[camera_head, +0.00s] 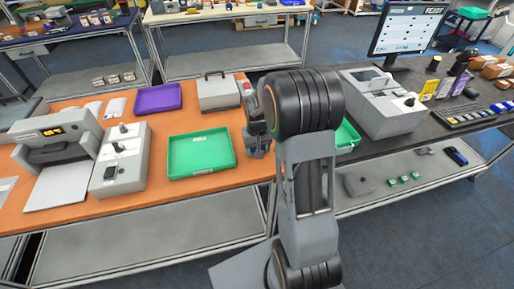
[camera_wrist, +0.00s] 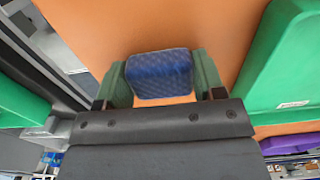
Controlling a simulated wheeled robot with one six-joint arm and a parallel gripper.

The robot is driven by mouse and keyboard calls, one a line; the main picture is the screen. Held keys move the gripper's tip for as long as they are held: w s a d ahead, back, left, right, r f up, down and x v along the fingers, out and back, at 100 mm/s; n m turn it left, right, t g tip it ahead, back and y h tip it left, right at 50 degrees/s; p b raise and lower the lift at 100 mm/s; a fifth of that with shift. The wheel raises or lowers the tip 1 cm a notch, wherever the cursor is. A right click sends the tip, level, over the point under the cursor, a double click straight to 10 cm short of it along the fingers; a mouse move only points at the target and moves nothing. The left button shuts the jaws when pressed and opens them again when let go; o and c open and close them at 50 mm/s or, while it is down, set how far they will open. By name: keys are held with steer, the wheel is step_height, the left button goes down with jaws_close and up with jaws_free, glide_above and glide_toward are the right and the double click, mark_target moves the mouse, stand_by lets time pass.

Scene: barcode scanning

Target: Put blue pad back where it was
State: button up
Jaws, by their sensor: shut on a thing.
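The blue pad (camera_wrist: 160,70) has a fine patterned surface and shows in the wrist view between two green fingers. My gripper (camera_wrist: 162,82) is shut on it, one finger on each side. Orange tabletop lies beyond the pad; I cannot tell how far it is above that surface. In the head view my gripper (camera_head: 258,138) is over the right part of the orange table (camera_head: 140,200), partly behind my arm. The pad is hidden there.
A green tray (camera_head: 201,153) lies left of my gripper, with a purple tray (camera_head: 158,98) behind it. Another green tray (camera_head: 347,134) is partly hidden by my arm. A grey case (camera_head: 220,94) stands behind. Grey machines (camera_head: 120,160) stand at the left; another (camera_head: 385,105) stands right.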

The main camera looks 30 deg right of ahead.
steer(key=shift+f, duration=0.15)
steer(key=o, duration=0.9)
step_height(320, 180, up, 11)
steer(key=shift+s+a+r+n+t, duration=0.55)
steer(key=shift+s+a, duration=1.05)
steer(key=shift+s, duration=1.05)
steer(key=shift+s+a+r+n+t, duration=0.25)
steer(key=shift+s+a+r+t, duration=0.5)
steer(key=shift+s+a, duration=1.35)
steer(key=shift+s+a+r+n+t, duration=0.4)
steer(key=shift+s+a+r+t, duration=0.45)
steer(key=shift+s, duration=2.3)
steer(key=shift+a+f, duration=0.2)
steer(key=shift+f, duration=0.05)
